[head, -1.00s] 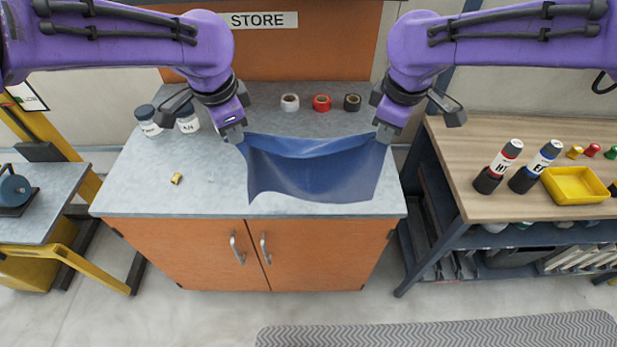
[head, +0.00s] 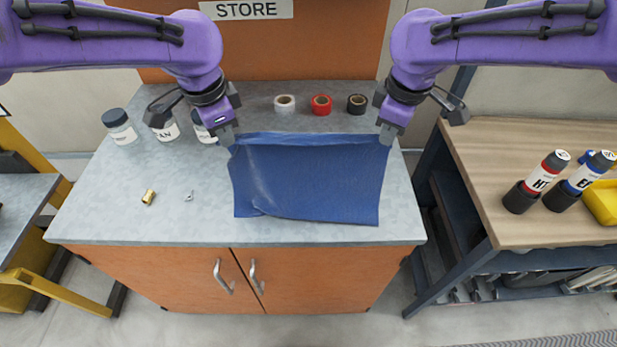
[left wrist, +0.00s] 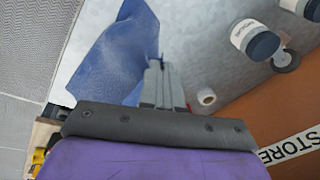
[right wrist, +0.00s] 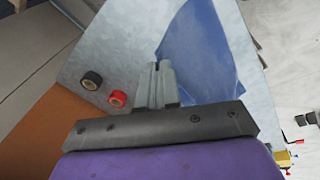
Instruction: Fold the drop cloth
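The blue drop cloth (head: 308,180) is spread as a wide sheet over the front half of the grey cabinet top (head: 100,205). Its far edge runs between my two grippers, and its near edge is close to the counter's front edge, with a small crease at the near left. My left gripper (head: 229,139) is shut on the far left corner. My right gripper (head: 386,138) is shut on the far right corner. The cloth also shows beside the fingers in the left wrist view (left wrist: 112,55) and right wrist view (right wrist: 202,50).
White, red and black tape rolls (head: 321,105) stand behind the cloth. Several white jars with dark lids (head: 122,127) stand at the back left. A small brass piece (head: 148,197) and a small metal bit (head: 189,196) lie left of the cloth. A wooden bench (head: 490,150) stands at right.

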